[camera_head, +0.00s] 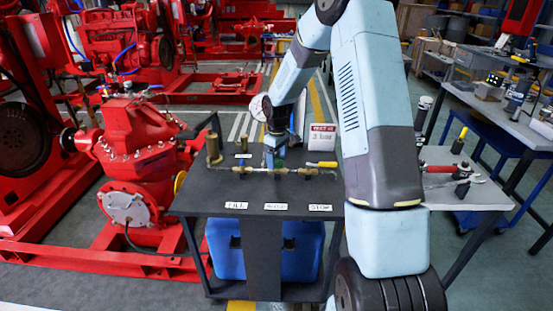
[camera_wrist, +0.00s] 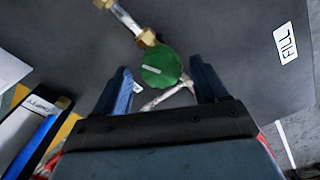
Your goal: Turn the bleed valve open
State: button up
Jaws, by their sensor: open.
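A green round knob (camera_wrist: 161,67) with a pale line on its top sits on a brass fitting in the wrist view; I take it to be the bleed valve. My gripper (camera_wrist: 162,86) is open, with one blue finger on each side of the knob and a gap to each finger. In the head view my gripper (camera_head: 272,156) points down over the brass pipework (camera_head: 255,170) on the dark bench.
The dark bench (camera_head: 225,198) carries front labels, one reading FILL (camera_head: 236,205). A brass cylinder (camera_head: 213,149) stands left, a yellow-handled lever (camera_head: 322,164) right. A red pump (camera_head: 135,150) is at left.

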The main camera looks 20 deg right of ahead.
aim_at(277, 161)
notch_tip(277, 161, up, 14)
jog(key=shift+f, duration=0.15)
dwell(0.6)
jog(key=s+r+m+t, duration=0.3)
jog(key=s+r+m, duration=0.1)
jog(key=s+r, duration=1.35)
jog(key=s+m+t, duration=0.2)
jog(key=s+m, duration=0.2)
jog(key=s, duration=1.6)
jog(key=shift+s+t, duration=0.2)
jog(key=shift+t, duration=0.1)
